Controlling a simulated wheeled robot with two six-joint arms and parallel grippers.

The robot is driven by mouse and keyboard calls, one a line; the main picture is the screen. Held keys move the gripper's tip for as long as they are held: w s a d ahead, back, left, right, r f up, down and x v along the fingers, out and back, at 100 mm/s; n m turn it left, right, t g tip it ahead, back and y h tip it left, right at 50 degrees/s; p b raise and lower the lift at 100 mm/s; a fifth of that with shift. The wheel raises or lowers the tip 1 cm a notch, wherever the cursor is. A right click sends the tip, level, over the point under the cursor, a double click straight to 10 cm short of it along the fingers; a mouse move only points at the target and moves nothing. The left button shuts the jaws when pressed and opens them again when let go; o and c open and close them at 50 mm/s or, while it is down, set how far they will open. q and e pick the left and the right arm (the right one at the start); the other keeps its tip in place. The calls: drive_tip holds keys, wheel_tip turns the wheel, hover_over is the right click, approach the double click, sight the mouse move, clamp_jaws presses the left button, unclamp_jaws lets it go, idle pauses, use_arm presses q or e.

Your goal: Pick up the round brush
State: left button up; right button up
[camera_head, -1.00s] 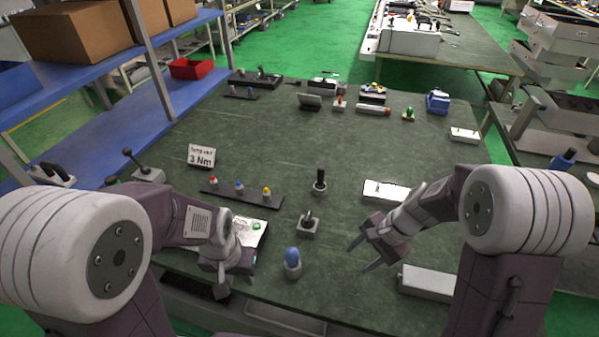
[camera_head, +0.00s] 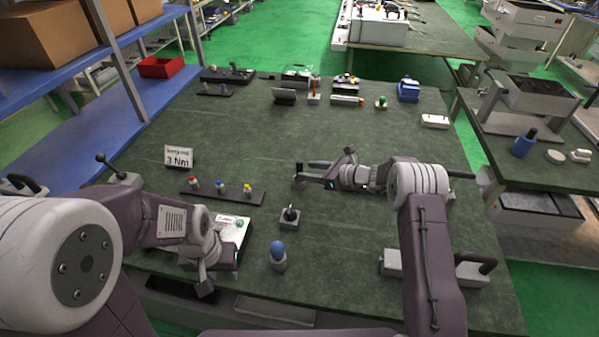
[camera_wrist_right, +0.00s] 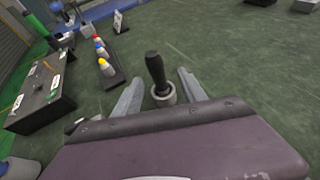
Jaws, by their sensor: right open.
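The round brush, as I take it, is an upright black handle (camera_wrist_right: 155,70) in a round light grey base. In the right wrist view it stands between the two fingers of my right gripper (camera_wrist_right: 160,76), which is open and does not visibly grip it. In the head view my right gripper (camera_head: 308,175) is low over the middle of the table and largely hides the brush. My left gripper (camera_head: 205,283) is at the front left edge of the table, beside a white-topped box (camera_head: 232,230); its jaws are unclear.
A grey block with a lever (camera_head: 289,217) and a blue-topped grey piece (camera_head: 278,257) stand nearer me. A dark strip (camera_head: 205,190) with red, blue and yellow knobs lies left, by a "3 Nm" sign (camera_head: 178,157). A light grey box (camera_head: 392,263) is front right.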

drive_tip(key=x, duration=0.5)
drive_tip(key=shift+s+p, duration=0.2)
drive_tip(key=shift+p, duration=0.1)
clamp_jaws()
wheel_tip(320, 180, up, 10)
